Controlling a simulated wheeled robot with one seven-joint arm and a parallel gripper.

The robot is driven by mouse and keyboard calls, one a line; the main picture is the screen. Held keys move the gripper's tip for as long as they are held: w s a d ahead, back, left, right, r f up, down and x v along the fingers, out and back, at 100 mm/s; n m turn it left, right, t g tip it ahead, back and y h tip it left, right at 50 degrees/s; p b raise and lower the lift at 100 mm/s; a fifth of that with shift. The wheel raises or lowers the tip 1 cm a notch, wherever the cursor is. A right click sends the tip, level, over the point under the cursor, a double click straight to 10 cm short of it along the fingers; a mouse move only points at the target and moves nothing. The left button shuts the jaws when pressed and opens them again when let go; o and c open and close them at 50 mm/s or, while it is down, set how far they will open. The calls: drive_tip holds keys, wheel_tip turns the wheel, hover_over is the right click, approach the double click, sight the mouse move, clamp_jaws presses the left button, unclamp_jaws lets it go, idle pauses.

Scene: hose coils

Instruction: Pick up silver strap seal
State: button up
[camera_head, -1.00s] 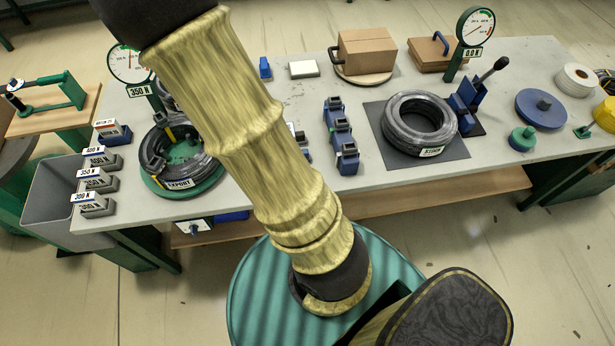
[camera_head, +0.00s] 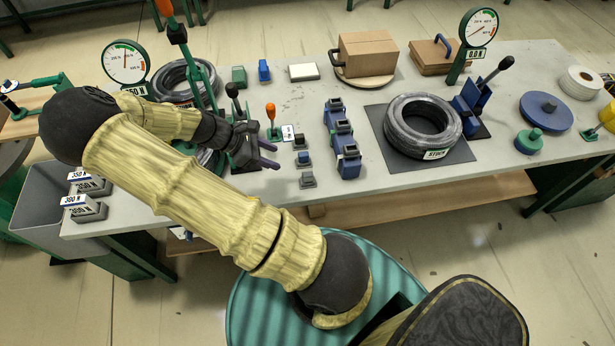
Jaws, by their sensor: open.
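Several small seals stand in a short column near the middle of the table. The front one is grey and looks like the silver strap seal (camera_head: 307,181). Behind it are a blue-topped seal (camera_head: 303,159) and a dark-topped seal (camera_head: 300,143). My gripper (camera_head: 275,156) is open and empty, its two fingers pointing right toward this column. It is just left of the seals and apart from the silver one, which is in front and to the right. Its exact height over the table is hard to tell.
A blue block rack (camera_head: 343,150) stands right of the seals. An orange-handled tool (camera_head: 271,118) and a white tag (camera_head: 289,133) are behind. A hose coil (camera_head: 422,127) lies on a dark mat at right.

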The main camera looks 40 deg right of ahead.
sight(309, 173)
drive_tip(key=p+x, duration=0.2)
drive_tip(key=x, duration=1)
drive_tip(key=shift+s, duration=0.1)
drive_tip(key=shift+f, duration=0.1)
drive_tip(key=shift+s+d+f+p, duration=0.3)
drive_tip(key=shift+s+f+p, duration=0.1)
drive_tip(key=shift+p, duration=0.1)
drive_tip(key=shift+p+x, duration=0.65)
drive_tip(key=shift+x, duration=1.25)
drive_tip(key=shift+a+f, duration=0.15)
drive_tip(key=shift+f, duration=0.05)
clamp_jaws()
